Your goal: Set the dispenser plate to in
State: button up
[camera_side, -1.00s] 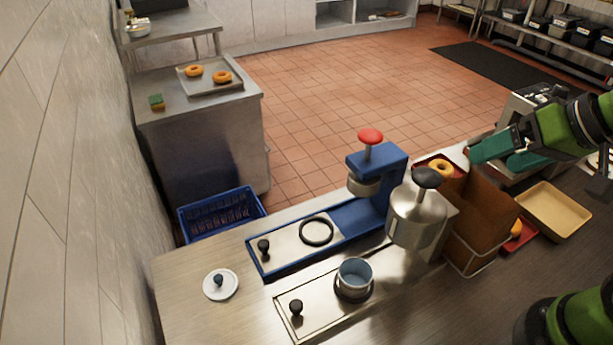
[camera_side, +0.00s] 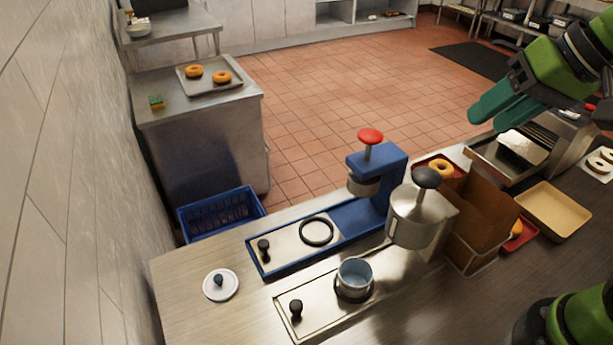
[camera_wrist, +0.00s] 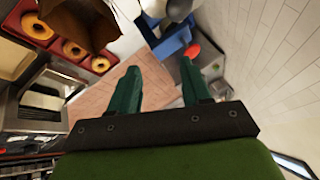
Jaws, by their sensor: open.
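A steel dispenser (camera_side: 417,217) with a black knob stands at the counter's middle right. In front of it a flat steel plate (camera_side: 325,308) with a black knob (camera_side: 296,308) extends toward the lower left. A small blue-lined pot (camera_side: 355,277) sits on a dark ring on this plate, clear of the dispenser body. Beside it a blue press (camera_side: 385,165) with a red knob has its own steel plate (camera_side: 290,247), with a black knob and ring, also extended left. My gripper (camera_side: 490,112) is open and empty, high to the right of both machines. Its teal fingers show in the wrist view (camera_wrist: 160,78).
A brown box (camera_side: 485,215), a red tray with a bagel (camera_side: 440,169) and a tan tray (camera_side: 553,210) crowd the right. A white lid (camera_side: 220,284) lies at the counter's left. Air left of my gripper is clear.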

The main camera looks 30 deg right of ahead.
jog(key=w+a+r+g, duration=0.1)
jog(key=w+a+g, duration=0.1)
jog(key=a, duration=0.4)
jog(key=w+a+r+g, duration=0.1)
jog(key=w+a, duration=0.2)
jog(key=a, duration=0.3)
jog(key=g+h, duration=0.3)
send_over(296, 304)
notch_tip(296, 304, down, 14)
jog(key=shift+m, duration=0.4)
notch_tip(296, 304, down, 17)
jog(key=shift+f, duration=0.2)
grip_shut()
